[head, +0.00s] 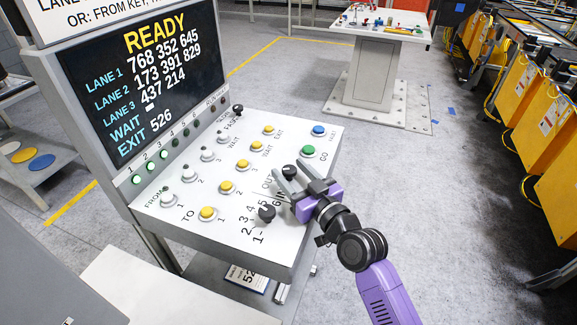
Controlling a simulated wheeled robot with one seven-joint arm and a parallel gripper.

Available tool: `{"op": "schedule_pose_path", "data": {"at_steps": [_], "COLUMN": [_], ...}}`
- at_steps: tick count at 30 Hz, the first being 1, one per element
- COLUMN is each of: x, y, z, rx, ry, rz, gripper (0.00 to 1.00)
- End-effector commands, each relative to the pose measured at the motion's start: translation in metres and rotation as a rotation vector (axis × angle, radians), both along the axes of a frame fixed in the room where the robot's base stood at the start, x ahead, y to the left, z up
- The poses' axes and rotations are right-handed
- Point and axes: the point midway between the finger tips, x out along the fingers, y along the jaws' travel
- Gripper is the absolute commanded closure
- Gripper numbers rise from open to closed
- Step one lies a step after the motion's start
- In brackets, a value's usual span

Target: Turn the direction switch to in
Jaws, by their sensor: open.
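The direction switch (289,172) is a black knob on the right part of the sloped white control panel (165,222). The letters OUT and IN are printed beside it, partly covered by my gripper. My gripper (288,166) is open, reaching in from the lower right. Its two grey fingers lie one on each side of the knob in this view. I cannot tell whether they touch it. The way the knob points is hard to make out.
Another black knob (267,213), by printed numbers, sits close to my gripper. A green GO button (308,151) and a blue button (319,131) stand behind it. Yellow buttons (227,187) fill the panel's middle. The screen (140,80) reads READY. A second console (383,30) stands farther back.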

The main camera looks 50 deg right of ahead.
Motion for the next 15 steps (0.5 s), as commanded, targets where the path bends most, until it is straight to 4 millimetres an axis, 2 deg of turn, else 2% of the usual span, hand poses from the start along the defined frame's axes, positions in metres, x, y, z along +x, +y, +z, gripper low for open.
{"op": "schedule_pose_path", "data": {"at_steps": [4,13,15], "x": [0.0103,0.0123,0.0122], "y": [-0.0032,-0.0037,-0.0036], "z": [0.0005,-0.0001,-0.0001], "rx": [0.0,0.0,0.0], "ry": [0.0,0.0,0.0], "rz": [0.0,0.0,0.0], "gripper": [0.46,0.46,0.59]}}
